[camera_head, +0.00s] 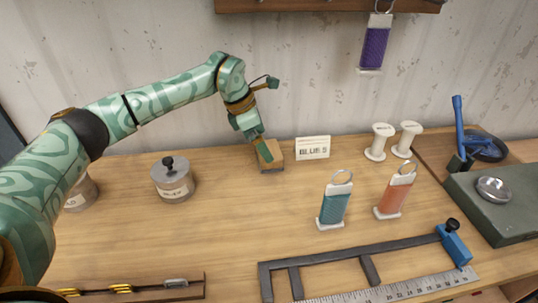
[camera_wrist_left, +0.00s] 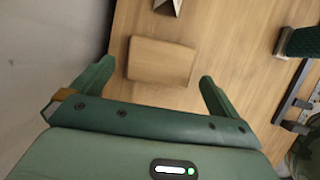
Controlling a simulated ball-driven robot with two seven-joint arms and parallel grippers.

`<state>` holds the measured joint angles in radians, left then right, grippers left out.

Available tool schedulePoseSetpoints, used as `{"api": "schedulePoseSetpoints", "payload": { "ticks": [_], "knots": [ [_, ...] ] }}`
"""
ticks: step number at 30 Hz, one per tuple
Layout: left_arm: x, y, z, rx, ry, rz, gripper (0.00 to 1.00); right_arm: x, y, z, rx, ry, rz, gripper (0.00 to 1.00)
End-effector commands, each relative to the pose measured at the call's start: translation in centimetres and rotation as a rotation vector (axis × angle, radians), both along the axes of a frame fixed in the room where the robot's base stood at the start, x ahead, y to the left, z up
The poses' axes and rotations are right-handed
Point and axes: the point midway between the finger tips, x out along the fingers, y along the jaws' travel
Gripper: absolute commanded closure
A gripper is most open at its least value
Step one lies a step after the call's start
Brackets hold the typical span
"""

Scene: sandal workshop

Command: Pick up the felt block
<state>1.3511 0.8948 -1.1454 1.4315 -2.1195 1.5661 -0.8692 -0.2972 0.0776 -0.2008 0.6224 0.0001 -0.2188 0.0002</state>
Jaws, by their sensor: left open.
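In the left wrist view the block (camera_wrist_left: 160,60) lies just beyond and between the fingers. My left gripper (camera_head: 262,147) points down at the block in the head view and covers part of it. In the wrist view my left gripper (camera_wrist_left: 152,80) is open, its green fingers wide apart with nothing between them. I cannot tell whether a finger touches the block. My right gripper is not in view.
The white sign (camera_head: 312,148) stands close right of the block. A grey lidded pot (camera_head: 174,182) is to the left. A teal tagged piece (camera_head: 334,203) and an orange one (camera_head: 394,194) stand to the right. The bench in front of the block is clear.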

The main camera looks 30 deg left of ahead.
Motion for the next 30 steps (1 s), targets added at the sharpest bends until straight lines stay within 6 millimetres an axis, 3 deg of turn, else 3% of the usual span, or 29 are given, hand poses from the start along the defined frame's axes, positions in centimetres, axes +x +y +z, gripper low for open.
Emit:
{"api": "schedulePoseSetpoints", "payload": {
  "ticks": [8, 15, 16, 20, 30],
  "knots": [
    [1.2, -1.3, -4.4, 0.0, 0.005, -0.001, 0.0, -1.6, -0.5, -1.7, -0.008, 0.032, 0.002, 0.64],
    [1.3, -1.5, -4.6, 0.0, 0.001, 0.0, 0.0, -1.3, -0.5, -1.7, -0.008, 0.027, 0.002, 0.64],
    [1.3, -1.5, -4.6, 0.0, 0.001, 0.0, 0.03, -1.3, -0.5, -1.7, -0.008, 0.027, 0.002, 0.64],
    [1.3, -1.4, -4.5, 0.0, 0.001, 0.0, 0.39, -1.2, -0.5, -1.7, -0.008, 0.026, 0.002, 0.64],
    [1.3, -1.4, -4.3, 0.0, 0.0, 0.0, 0.39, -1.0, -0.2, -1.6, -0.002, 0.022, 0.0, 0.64]
  ]
}}
